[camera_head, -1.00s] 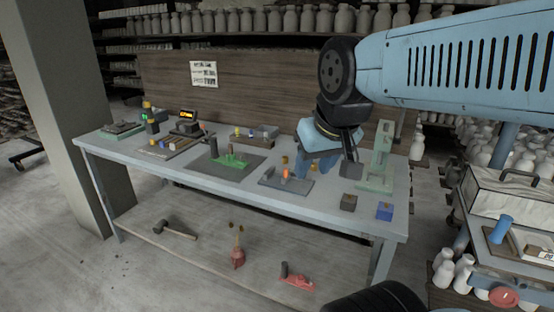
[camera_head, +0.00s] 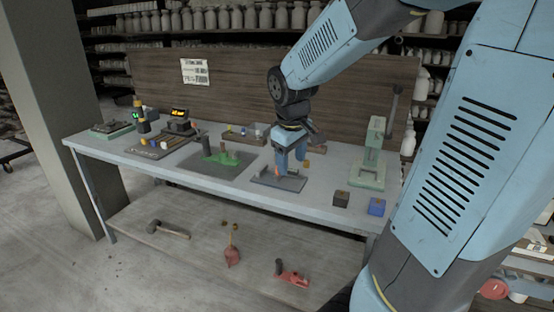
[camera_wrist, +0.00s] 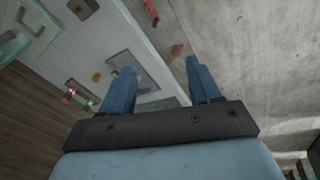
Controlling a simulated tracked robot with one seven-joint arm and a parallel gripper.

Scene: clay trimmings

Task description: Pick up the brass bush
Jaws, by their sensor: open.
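A small brass-coloured piece (camera_head: 308,163), which may be the brass bush, stands on the bench just right of my gripper in the head view. It seems to be the small brass-orange piece (camera_wrist: 97,77) left of the left finger in the wrist view. It is too small to identify surely. My gripper (camera_head: 289,167) points down over the grey fixture plate (camera_head: 290,183), beside that piece. In the wrist view its two blue fingers (camera_wrist: 158,66) are wide apart with nothing held between them. The fingers partly hide the plate.
A pale green press (camera_head: 370,165) stands to the right. A dark block (camera_head: 341,198) and a blue block (camera_head: 377,206) sit at the front right edge. A dark mat (camera_head: 205,170) with green parts lies to the left. A lower shelf (camera_head: 190,255) holds tools.

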